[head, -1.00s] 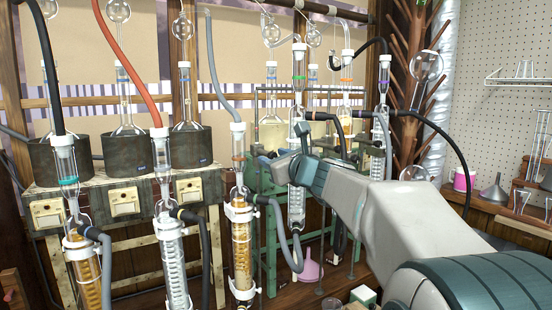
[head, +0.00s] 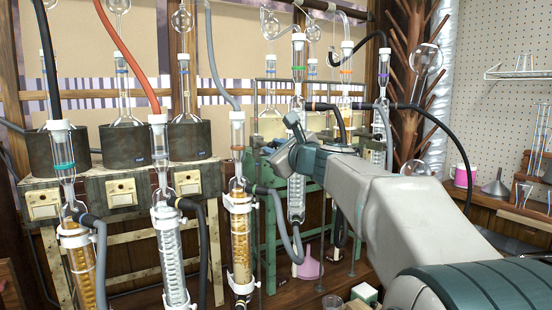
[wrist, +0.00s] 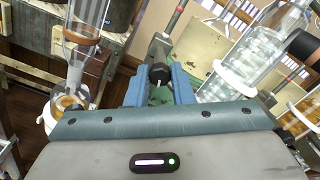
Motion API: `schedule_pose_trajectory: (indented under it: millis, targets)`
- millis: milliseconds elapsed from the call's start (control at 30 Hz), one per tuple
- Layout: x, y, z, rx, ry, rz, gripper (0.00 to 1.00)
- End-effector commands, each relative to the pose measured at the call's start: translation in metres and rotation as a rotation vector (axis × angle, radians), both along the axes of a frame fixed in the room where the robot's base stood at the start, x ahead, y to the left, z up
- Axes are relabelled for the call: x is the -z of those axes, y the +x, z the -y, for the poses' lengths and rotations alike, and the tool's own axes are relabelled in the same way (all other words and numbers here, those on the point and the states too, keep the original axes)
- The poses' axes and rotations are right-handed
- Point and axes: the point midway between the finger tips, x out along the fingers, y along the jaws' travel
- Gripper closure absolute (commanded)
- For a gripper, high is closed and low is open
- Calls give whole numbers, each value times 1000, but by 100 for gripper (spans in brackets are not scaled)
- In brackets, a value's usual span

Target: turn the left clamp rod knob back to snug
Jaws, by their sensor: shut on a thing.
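A black clamp rod knob (wrist: 160,73) shows in the wrist view, between the two blue fingers of my gripper (wrist: 158,80). The fingers are shut on it, one on each side. A thin metal rod (wrist: 178,16) rises behind the knob. In the head view my gripper (head: 288,146) is in front of the middle glass condenser (head: 297,190), and the knob is hidden or too small to make out there.
A glass condenser with orange filling (head: 239,245) stands left of my gripper, with a grey hose (head: 283,225) close below it. In the wrist view, glassware (wrist: 240,65) is close on the right and a glass tube (wrist: 84,40) on the left.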

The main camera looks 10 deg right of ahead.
Motion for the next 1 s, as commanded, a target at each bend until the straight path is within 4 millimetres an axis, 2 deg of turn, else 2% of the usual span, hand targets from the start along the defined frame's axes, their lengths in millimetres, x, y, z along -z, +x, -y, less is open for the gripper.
schedule_pose_trajectory:
  millis: [33,600,1000]
  targets:
    - [5,0,0,-1,-41,15,100]
    - [3,0,0,0,-519,170,100]
    - [0,0,0,-1,-685,223,100]
